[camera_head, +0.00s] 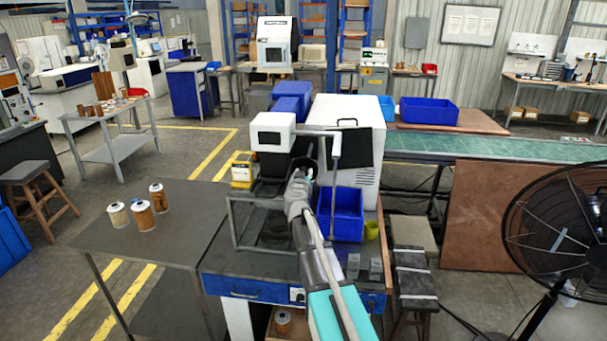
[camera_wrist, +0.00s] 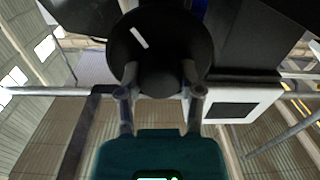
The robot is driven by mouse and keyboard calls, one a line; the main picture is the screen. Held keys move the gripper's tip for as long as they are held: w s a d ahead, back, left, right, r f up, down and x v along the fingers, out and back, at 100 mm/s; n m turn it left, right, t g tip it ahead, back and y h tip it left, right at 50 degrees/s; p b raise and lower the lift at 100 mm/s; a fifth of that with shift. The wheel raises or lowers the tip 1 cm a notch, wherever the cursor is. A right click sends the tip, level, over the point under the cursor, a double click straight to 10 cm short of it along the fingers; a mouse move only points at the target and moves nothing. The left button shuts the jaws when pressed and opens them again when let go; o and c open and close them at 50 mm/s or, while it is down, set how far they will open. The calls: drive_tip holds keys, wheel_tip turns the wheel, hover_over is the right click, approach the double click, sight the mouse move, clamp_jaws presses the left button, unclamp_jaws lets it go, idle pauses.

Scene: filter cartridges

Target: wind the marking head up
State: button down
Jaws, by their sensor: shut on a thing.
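A round black knob (camera_wrist: 178,50) with a white mark fills the upper middle of the wrist view. My gripper (camera_wrist: 160,90) has its two fingers on either side of the knob's narrower hub and is shut on it. In the head view my gripper (camera_head: 301,174) reaches to the front of the marking machine, and it and my wrist hide most of the knob. A white box with a dark window (camera_head: 273,131) sits at the top left of the machine, above dark parts. I cannot tell exactly which part is the marking head.
A blue bin (camera_head: 343,222) and a yellow cup (camera_head: 371,231) stand right of my arm. A metal frame (camera_head: 236,222) stands on the bench at left. Several filter cartridges (camera_head: 142,216) stand on the left table. A large fan (camera_head: 560,225) is at right.

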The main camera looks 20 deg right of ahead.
drive_tip(key=shift+w+n, duration=0.2)
drive_tip(key=shift+n, duration=1.2)
drive_tip(key=shift+c, duration=1.3)
unclamp_jaws()
drive_tip(key=shift+s+f, duration=0.1)
drive_tip(key=shift+s, duration=0.1)
drive_tip(key=v, duration=1.1)
drive_tip(key=shift+s+a, duration=0.15)
drive_tip(key=shift+s, duration=0.2)
